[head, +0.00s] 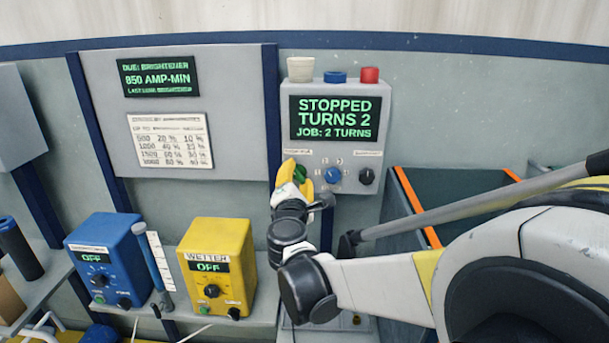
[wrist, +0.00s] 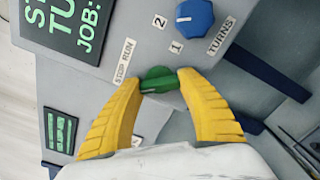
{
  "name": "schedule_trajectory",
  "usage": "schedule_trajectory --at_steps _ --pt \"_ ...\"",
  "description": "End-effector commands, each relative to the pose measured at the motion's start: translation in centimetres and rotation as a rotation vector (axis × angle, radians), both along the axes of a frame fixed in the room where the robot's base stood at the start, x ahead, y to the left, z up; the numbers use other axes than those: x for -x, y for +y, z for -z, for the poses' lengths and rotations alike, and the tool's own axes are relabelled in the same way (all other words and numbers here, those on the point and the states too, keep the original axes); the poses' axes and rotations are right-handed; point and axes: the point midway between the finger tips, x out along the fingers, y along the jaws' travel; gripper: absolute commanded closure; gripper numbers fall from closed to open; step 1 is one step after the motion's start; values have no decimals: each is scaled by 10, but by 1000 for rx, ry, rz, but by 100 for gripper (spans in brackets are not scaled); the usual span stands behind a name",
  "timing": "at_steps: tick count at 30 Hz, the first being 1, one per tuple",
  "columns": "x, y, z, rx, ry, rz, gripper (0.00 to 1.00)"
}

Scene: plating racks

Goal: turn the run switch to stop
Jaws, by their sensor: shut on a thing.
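The run switch is a green knob (head: 299,174) at the lower left of the grey control box (head: 362,150). In the wrist view the green knob (wrist: 158,76) sits beside a label reading STOP RUN (wrist: 125,61). My gripper (head: 297,180), with yellow fingers, is shut on the knob. In the wrist view my gripper (wrist: 160,82) has one fingertip on each side of it. The box's screen (head: 336,119) reads STOPPED, TURNS 2, JOB: 2 TURNS. The fingers partly hide the knob in the head view.
A blue turns knob (head: 333,175) and a black knob (head: 366,176) sit right of the switch. Blue (head: 101,258) and yellow (head: 216,262) boxes reading OFF stand at lower left. A dark tank with orange edging (head: 412,195) is at right.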

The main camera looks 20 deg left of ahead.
Motion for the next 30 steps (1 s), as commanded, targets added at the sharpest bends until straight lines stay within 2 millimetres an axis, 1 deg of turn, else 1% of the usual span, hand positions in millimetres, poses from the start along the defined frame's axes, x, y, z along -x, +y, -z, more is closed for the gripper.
schedule_trajectory --at_steps 9,10,11,12,20,23,26,29,30 --pt "0 0 -1 5 -3 0 85" --pt "0 0 -1 5 -3 0 52" --pt "0 0 -1 5 -3 0 43" --pt "0 0 -1 4 -2 0 32" --pt "0 0 0 3 -1 0 32" --pt "3 0 0 3 -1 -1 32" --pt "15 -3 -1 2 -1 -1 32" --pt "34 -8 -1 2 -1 -1 32" --pt "43 -9 -1 3 -1 -3 32"
